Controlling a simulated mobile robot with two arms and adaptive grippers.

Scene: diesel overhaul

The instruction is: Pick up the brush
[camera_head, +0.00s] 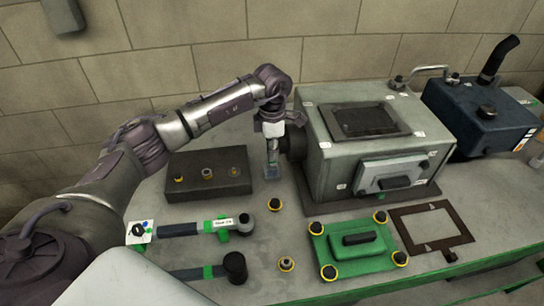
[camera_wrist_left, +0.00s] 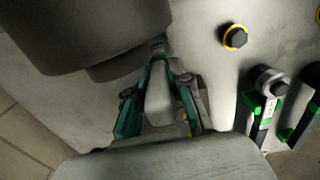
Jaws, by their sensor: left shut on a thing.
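My left gripper (camera_head: 271,160) points down at the bench between the dark block and the grey housing. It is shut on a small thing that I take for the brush. In the left wrist view the two teal fingers of the gripper (camera_wrist_left: 158,60) close in toward each other at their tips. A small dark piece of the brush (camera_wrist_left: 157,43) shows there; the rest of it is hidden or too dark to tell. I cannot tell whether it touches the bench. My right gripper is not in view.
The grey housing (camera_head: 335,165) stands close right of the gripper. A dark block (camera_head: 210,186) with several fasteners lies left. Nearer are a torque wrench (camera_head: 190,229), a loose bolt (camera_head: 275,204), a green cover (camera_head: 335,262) and a gasket frame (camera_head: 402,228). A blue tank (camera_head: 475,125) stands far right.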

